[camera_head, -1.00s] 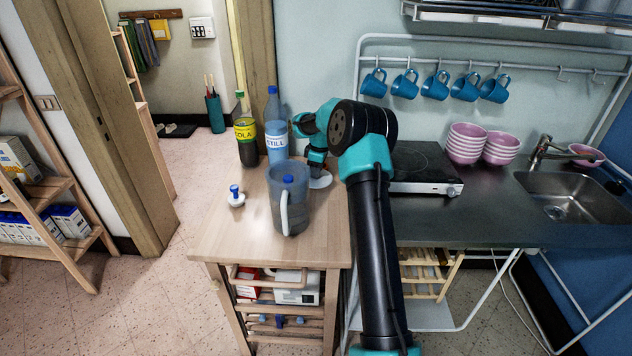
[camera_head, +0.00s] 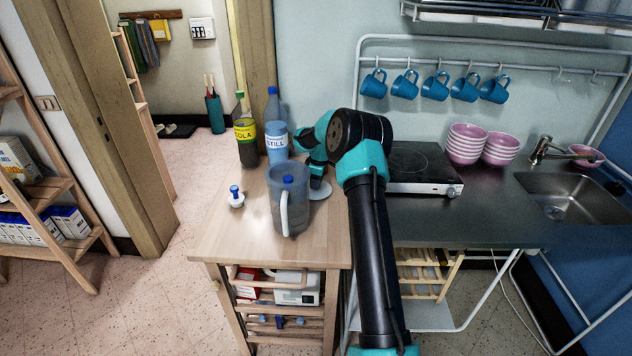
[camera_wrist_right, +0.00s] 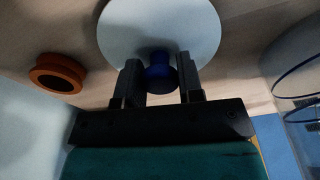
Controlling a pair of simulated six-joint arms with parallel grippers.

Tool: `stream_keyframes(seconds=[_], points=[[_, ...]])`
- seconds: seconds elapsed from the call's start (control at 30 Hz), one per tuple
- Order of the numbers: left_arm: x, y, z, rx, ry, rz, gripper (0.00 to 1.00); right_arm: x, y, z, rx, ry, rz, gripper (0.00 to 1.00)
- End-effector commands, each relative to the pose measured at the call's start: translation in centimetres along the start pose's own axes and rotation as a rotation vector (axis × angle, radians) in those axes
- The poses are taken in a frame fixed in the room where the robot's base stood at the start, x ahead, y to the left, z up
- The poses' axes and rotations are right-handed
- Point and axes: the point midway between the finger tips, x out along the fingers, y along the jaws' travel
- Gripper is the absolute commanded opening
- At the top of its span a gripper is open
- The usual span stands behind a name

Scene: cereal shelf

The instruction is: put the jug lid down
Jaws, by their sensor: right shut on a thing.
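The jug lid is a white disc (camera_head: 320,190) with a blue knob (camera_wrist_right: 160,75). My right gripper (camera_wrist_right: 161,82) is shut on the knob, with one finger on each side of it. The lid is low at the right edge of the wooden table top, right of the grey see-through jug (camera_head: 290,205). I cannot tell whether it touches the wood. My right arm hides part of this area in the head view. The jug has a pale handle at the front and a small blue piece at its top. My left gripper is not in view.
A cola bottle (camera_head: 245,135) and a still-water bottle (camera_head: 276,130) stand behind the jug. A white-and-blue stopper (camera_head: 236,197) is left of it. An orange-brown ring (camera_wrist_right: 58,74) lies near the lid. The table's front left is clear. A hob (camera_head: 425,170) is at right.

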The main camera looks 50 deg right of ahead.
Motion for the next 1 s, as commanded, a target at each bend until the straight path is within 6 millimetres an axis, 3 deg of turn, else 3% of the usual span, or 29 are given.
stream_keyframes(seconds=[0.03, 0.07, 0.3, 0.67, 0.87, 1.0], points=[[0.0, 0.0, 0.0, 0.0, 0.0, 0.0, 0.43, 0.2, 0.0, 0.0, 0.0, 0.0, -0.001, 0.11], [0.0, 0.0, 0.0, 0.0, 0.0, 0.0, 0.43, 0.2, 0.0, 0.0, 0.0, 0.0, -0.001, 0.35], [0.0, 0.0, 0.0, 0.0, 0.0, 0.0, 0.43, 0.1, 0.0, 0.0, 0.0, 0.0, 0.0, 0.58], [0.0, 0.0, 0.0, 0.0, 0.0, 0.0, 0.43, -0.2, 0.0, 0.0, 0.0, 0.0, 0.0, 0.6], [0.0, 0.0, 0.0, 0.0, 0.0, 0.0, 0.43, -2.3, 0.1, 0.0, 0.0, 0.001, 0.003, 0.6], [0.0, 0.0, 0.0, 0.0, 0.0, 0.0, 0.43, -4.7, 0.1, 0.0, 0.0, 0.001, 0.003, 0.6]])
